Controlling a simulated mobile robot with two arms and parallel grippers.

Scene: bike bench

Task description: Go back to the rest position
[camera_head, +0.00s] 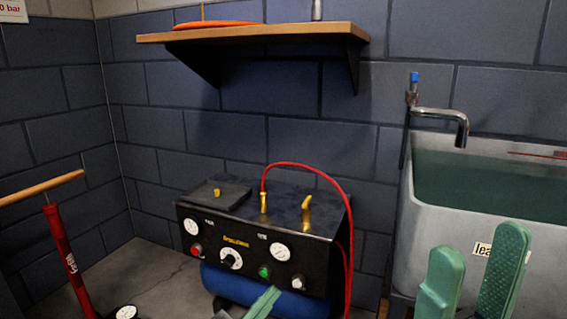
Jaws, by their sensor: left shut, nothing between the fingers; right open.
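My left gripper (265,300) shows only its green fingertips at the bottom middle edge, in front of the compressor. Its fingers are together with nothing between them. My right gripper (479,245) is at the lower right, in front of the sink. Its two green fingers stand apart and upright, with nothing between them. The rest of both arms is out of view.
A black and blue compressor (233,262) with gauges, knobs and a red hose (350,240) stands at the wall. A water-filled sink (408,225) is on the right. A red pump (62,250) is on the left. A wooden shelf (270,36) hangs above.

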